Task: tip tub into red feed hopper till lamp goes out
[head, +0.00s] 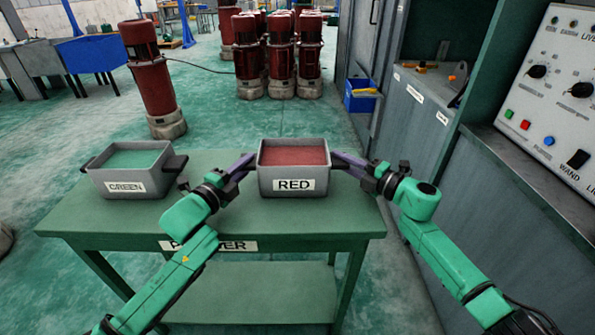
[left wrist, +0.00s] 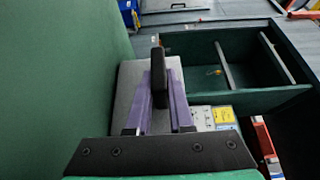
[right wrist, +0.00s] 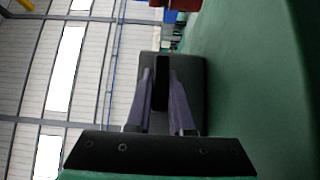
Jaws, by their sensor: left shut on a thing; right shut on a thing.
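A grey tub labelled RED (head: 293,187), filled with red material (head: 294,156), is upright at the back right of the green table (head: 210,240). I cannot tell whether its base touches the tabletop. My left gripper (head: 246,163) is shut on its left handle, and the dark handle (left wrist: 158,72) shows between the fingers in the left wrist view. My right gripper (head: 340,159) is shut on its right handle, seen also in the right wrist view (right wrist: 161,85). I can make out no red feed hopper, and I cannot identify the lamp.
A second grey tub labelled GREEN (head: 125,186) with green contents stands at the table's left. A red cylinder (head: 151,80) stands behind it, and several more stand further back. A grey control panel (head: 560,90) with knobs and coloured buttons is at right. A blue bin (head: 361,96) is behind.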

